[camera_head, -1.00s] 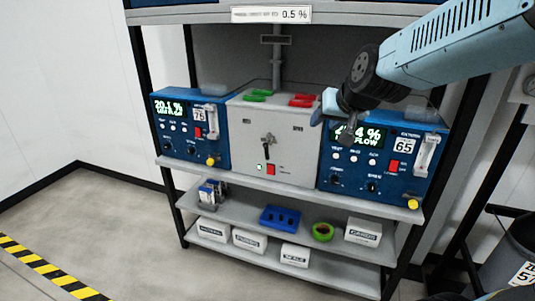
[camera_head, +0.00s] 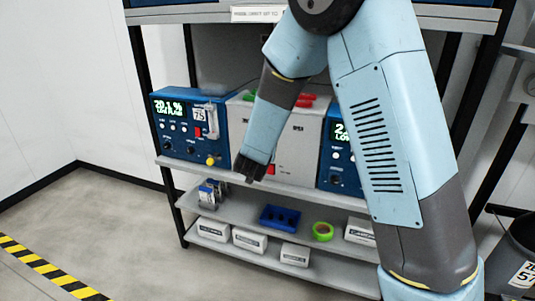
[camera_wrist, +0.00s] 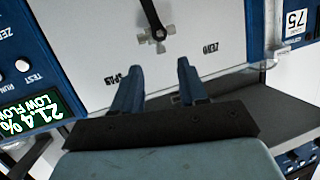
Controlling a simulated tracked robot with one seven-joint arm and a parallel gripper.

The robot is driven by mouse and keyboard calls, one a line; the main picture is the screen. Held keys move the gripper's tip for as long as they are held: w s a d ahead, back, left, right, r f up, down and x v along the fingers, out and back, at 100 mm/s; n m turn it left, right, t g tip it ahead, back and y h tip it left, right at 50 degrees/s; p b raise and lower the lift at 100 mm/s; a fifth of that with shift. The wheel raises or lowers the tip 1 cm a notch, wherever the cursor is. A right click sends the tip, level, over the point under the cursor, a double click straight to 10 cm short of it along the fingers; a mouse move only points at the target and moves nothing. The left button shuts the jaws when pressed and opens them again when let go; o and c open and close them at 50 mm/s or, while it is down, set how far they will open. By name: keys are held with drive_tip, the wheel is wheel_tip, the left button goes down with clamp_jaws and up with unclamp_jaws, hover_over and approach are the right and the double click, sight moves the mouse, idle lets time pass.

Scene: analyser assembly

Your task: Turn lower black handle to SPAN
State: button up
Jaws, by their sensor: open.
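The black handle (camera_wrist: 150,12) shows at the top edge of the wrist view, with a silver hub (camera_wrist: 157,37) at its end on the grey panel (camera_wrist: 95,45). The wrist picture is upside down, and the handle points away from the printed labels. One label reads ZERO (camera_wrist: 210,47); the other, seemingly SPAN (camera_wrist: 124,78), is partly behind a finger. My gripper (camera_wrist: 159,68) is open and empty, its two fingers apart from the handle. In the head view my gripper (camera_head: 256,175) is before the panel's lower left, and my arm hides the handle.
Blue analysers flank the panel: one marked 75 (camera_head: 175,122) on the left, one on the right (camera_head: 338,160) mostly behind my arm. Lower shelves hold a blue tray (camera_head: 280,217), green tape (camera_head: 323,231) and white boxes (camera_head: 250,240).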

drive_tip(key=s+a+f+t+h, duration=0.2)
drive_tip(key=s+a+f+h, duration=0.15)
drive_tip(key=f, duration=0.45)
drive_tip(key=x, duration=1.4)
drive_tip(key=shift+d+h, duration=0.4)
drive_tip(key=shift+h, duration=0.05)
clamp_jaws()
